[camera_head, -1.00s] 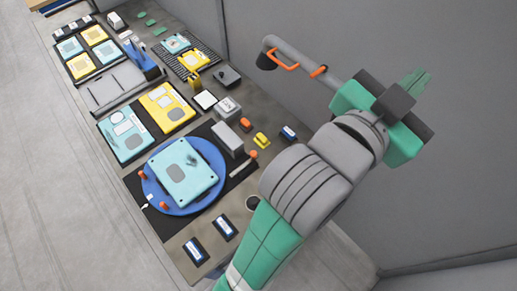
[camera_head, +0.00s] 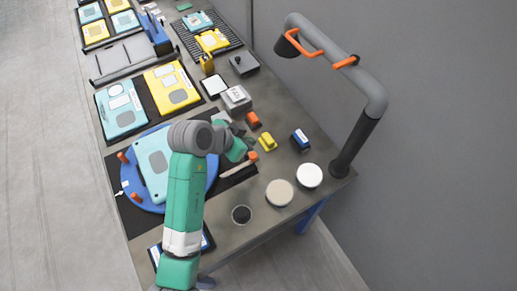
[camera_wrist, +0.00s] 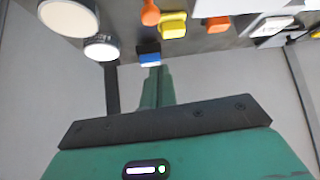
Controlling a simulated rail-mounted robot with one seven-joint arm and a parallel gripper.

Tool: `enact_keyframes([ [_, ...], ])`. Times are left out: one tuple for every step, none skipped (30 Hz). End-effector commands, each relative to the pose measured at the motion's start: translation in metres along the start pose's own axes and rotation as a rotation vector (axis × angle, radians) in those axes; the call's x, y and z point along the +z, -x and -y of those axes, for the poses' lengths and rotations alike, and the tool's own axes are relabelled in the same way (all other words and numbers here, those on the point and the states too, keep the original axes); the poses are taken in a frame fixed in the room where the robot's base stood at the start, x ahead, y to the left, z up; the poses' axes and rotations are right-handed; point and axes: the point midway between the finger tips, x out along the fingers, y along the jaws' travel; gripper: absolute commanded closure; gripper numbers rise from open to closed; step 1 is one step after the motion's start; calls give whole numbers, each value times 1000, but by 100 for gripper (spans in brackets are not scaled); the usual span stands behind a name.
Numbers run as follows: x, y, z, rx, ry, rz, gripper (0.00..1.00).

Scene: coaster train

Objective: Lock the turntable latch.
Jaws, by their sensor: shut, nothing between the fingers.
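The turntable is a blue disc (camera_head: 140,194) bearing a light-blue plate (camera_head: 152,160), partly hidden by my arm. Orange pegs (camera_head: 136,197) stand at its rim. The knob also shows at the top of the wrist view (camera_wrist: 150,12). My gripper (camera_wrist: 157,82) is shut and empty. In the head view its green body is just left of the knob; whether it touches anything is unclear.
A grey lamp post (camera_head: 366,125) rises at the table's right edge.

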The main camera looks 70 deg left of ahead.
Motion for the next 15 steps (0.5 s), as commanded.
enact_keyframes([
  [-1,0,0,0,0,-1,100],
  [-1,0,0,0,0,-1,100],
  [-1,0,0,-1,-1,-1,100],
  [-1,0,0,-1,-1,-1,100],
  [-1,0,0,-1,-1,-1,100],
  [-1,-1,0,-1,-1,-1,100],
  [-1,-2,0,0,-1,-1,100],
  [-1,-5,-1,0,-1,-1,100],
  [-1,-10,-1,0,-1,-1,100],
  [-1,-14,-1,0,-1,-1,100],
  [-1,-20,-1,1,-1,0,100],
  [-1,-28,0,0,-1,0,100],
  [0,-35,0,0,-1,1,100],
  [-1,-41,-1,0,-1,0,100],
  [0,-50,-1,1,-1,1,100],
])
